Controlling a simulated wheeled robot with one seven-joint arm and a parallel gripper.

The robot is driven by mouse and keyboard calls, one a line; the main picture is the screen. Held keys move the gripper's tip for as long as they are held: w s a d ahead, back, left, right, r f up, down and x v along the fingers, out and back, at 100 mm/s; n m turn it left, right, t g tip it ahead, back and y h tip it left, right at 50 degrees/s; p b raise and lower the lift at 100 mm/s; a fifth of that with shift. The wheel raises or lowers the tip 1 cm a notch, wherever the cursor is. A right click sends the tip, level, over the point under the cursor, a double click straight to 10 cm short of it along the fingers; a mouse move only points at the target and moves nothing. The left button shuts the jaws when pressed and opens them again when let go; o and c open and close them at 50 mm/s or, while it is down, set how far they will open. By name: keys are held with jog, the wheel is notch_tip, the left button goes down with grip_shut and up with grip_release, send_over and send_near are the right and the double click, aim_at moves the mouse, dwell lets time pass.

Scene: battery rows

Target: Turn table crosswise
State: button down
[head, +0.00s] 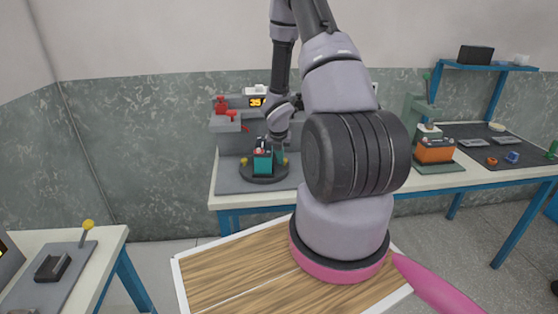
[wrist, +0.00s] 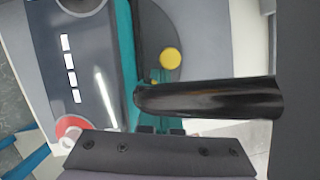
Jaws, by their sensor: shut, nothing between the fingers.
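The turntable (head: 264,180) is a dark round disc on the back bench, with a yellow knob (head: 244,161) on its left side and another on its right. A teal battery (head: 262,163) with a dark top stands upright on it. My gripper (head: 279,150) is at the right of the battery, low over the disc, and partly hard to make out. In the wrist view the shut, empty fingers (wrist: 142,97) point at the battery's teal side (wrist: 125,60). A yellow knob (wrist: 171,58) on the disc is close by. Contact cannot be told.
A grey station with red clamps (head: 226,115) and an orange display (head: 256,102) stands behind the turntable. An orange battery (head: 434,151) sits in a press at the right. A side table (head: 100,247) with a yellow-knobbed lever is at the left.

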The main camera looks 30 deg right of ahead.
jog(key=shift+w+d+n, duration=0.15)
jog(key=shift+d+n, duration=0.05)
jog(key=shift+n, duration=0.2)
dwell(0.5)
